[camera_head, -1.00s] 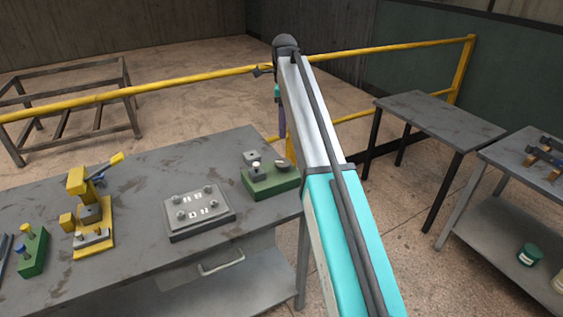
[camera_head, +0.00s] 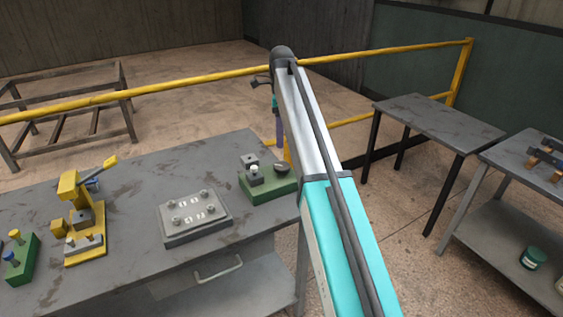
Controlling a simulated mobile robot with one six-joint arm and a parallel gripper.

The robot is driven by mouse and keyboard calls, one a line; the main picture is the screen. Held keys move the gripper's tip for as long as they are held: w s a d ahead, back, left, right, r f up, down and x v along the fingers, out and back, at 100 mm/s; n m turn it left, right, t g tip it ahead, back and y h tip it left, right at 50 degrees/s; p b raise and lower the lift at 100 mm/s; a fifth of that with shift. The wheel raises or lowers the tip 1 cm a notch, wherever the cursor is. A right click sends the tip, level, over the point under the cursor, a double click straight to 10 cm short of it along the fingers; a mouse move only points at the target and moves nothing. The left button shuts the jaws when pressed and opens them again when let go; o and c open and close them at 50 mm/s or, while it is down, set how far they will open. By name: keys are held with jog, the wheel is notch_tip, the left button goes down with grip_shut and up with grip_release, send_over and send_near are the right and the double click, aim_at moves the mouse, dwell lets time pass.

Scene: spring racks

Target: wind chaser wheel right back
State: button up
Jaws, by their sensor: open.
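A grey block (camera_head: 195,235) on the near table carries several round knobs with white marks between them; its back right knob is small and pale (camera_head: 204,193). A green fixture (camera_head: 258,190) stands to the right of it, with a pale knob and a dark rounded piece on top. No part is clearly recognisable as the chaser wheel. My arm reaches away over the table's right side. A small dark pronged piece at its far end, which looks like my gripper (camera_head: 260,83), points left, open and empty, well beyond the table. Its fingertips are tiny here.
A yellow press-like fixture (camera_head: 85,245) and another green fixture (camera_head: 24,262) stand at the left. A yellow rail (camera_head: 180,80) crosses behind the table. Two more tables stand at the right, one bare (camera_head: 430,115). A green tin (camera_head: 533,258) sits on the lower shelf.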

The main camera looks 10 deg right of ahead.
aim_at(282, 165)
notch_tip(282, 165, down, 12)
jog(key=shift+f+p, duration=0.2)
jog(key=shift+p, duration=1)
jog(key=c, duration=1)
jog(key=shift+c, duration=0.2)
